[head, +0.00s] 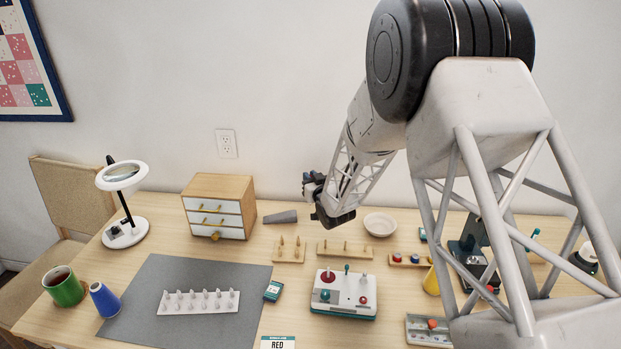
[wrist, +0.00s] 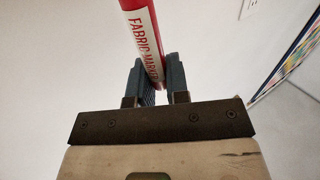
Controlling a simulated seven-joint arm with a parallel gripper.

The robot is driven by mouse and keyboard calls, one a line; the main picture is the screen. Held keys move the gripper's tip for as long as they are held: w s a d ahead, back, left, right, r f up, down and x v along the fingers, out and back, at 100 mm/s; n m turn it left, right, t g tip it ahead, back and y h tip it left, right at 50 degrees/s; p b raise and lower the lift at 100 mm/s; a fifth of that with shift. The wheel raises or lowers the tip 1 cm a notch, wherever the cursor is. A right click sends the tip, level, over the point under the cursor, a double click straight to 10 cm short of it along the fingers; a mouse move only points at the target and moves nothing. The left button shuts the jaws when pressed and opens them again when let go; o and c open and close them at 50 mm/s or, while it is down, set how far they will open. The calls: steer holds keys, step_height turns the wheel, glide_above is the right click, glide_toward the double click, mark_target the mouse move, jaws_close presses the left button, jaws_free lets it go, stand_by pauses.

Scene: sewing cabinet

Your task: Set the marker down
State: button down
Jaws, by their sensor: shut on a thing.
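A red fabric marker (wrist: 143,40) with a white label reading "FABRIC MARKER" fills the upper middle of the wrist view. My gripper (wrist: 161,78) is shut on it, with the two dark fingers on either side of its lower part. The marker leans slightly and its top runs out of the frame. In the head view my gripper (head: 318,196) is raised above the back of the table, in front of the wall. The marker cannot be made out in the head view.
The wooden table (head: 215,330) carries a drawer cabinet (head: 234,187), a magnifier lamp (head: 122,177), a grey mat (head: 140,328), a white peg tray (head: 197,309), wooden peg stands (head: 289,257), a white button box (head: 343,309) and a pale bowl (head: 380,224). My arm hides part of the right side.

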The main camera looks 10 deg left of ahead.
steer(key=shift+f, duration=3.25)
steer(key=shift+f, duration=0.5)
steer(key=shift+f, duration=0.4)
